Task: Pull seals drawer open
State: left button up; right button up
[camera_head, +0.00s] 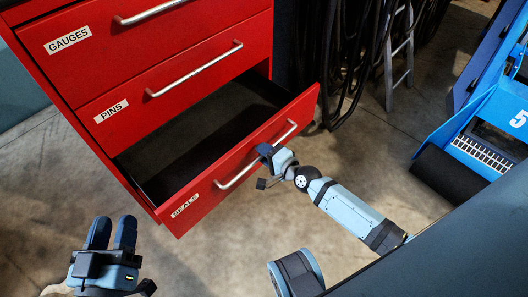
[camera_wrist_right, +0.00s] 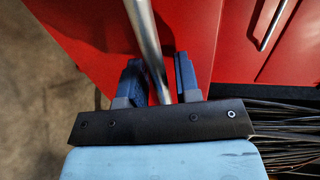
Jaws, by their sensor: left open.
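The seals drawer (camera_head: 250,150) is the lowest red drawer in the head view. It stands well open, and its dark interior (camera_head: 195,150) looks empty. Its silver bar handle (camera_head: 240,175) runs along the front, beside a SEALS label (camera_head: 185,205). My right gripper (camera_head: 266,155) is at the handle. My left gripper (camera_head: 111,233) is open and empty at the lower left, apart from the cabinet.
The gauges drawer (camera_head: 140,50) and pins drawer (camera_head: 180,85) above are closed. Dark hanging cables (camera_head: 345,60) and a metal ladder (camera_head: 400,50) stand behind. A blue machine (camera_head: 490,120) is at the right. Bare concrete floor (camera_head: 240,235) lies in front of the drawer.

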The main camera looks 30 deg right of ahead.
jog(key=shift+o, duration=0.3)
jog(key=shift+s, duration=0.1)
pick_arm(q)
jog(key=f+p, duration=0.1)
jog(key=a+f+g+y, duration=0.1)
jog(key=f, duration=0.1)
jog(key=a+f+g+y+p, duration=0.1)
jog(key=f, duration=0.1)
jog(key=shift+s+p, duration=0.25)
jog(key=shift+p, duration=0.05)
pick_arm(e)
jog(key=v, duration=1.3)
jog(key=shift+s, duration=0.3)
pick_arm(q)
jog(key=shift+r, duration=0.15)
pick_arm(e)
jog(key=shift+d+r, duration=0.1)
